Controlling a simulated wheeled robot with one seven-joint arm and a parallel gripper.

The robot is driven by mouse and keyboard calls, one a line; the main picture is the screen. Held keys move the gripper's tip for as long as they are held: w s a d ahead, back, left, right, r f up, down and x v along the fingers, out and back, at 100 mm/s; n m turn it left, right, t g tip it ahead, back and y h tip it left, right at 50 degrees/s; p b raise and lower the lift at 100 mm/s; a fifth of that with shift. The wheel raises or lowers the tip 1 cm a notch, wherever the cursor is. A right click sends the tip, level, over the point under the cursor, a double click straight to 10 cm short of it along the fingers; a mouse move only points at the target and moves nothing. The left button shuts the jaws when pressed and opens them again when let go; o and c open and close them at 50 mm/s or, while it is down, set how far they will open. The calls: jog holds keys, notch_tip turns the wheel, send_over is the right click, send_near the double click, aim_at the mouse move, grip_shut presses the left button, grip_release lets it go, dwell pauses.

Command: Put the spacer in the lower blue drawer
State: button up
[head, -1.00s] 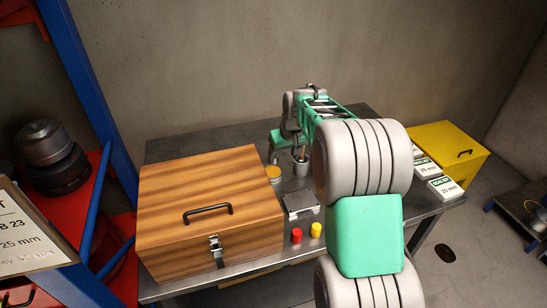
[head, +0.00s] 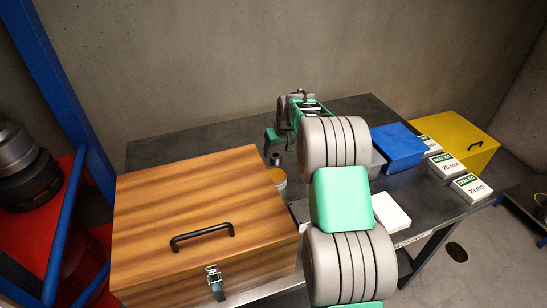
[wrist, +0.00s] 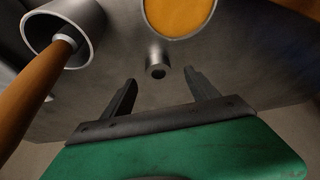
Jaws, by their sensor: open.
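A small grey metal cylinder with a hole in its end, likely the spacer (wrist: 157,62), is on the grey table in the wrist view. My gripper (wrist: 160,88) is open and empty, its two dark fingers pointing towards the cylinder, which lies just beyond the fingertips, roughly between them. A blue box (head: 398,147) stands on the right part of the table, partly behind my arm. I cannot make out its drawers from here.
Close to the cylinder are a tin with orange contents (wrist: 180,14) and a metal cup (wrist: 88,22) holding an orange-brown handle (wrist: 38,85). A wooden chest (head: 140,215) fills the table's left. White seal-kit boxes (head: 472,188) and a yellow box (head: 470,140) are at right.

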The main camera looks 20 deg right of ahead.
aim_at(276, 155)
jog(key=p+x, duration=0.1)
jog(key=x, duration=0.4)
jog(key=shift+w+d+f+p, duration=0.1)
jog(key=shift+d+p, duration=0.15)
jog(key=shift+p, duration=0.1)
jog(key=shift+c, duration=0.3)
grip_shut()
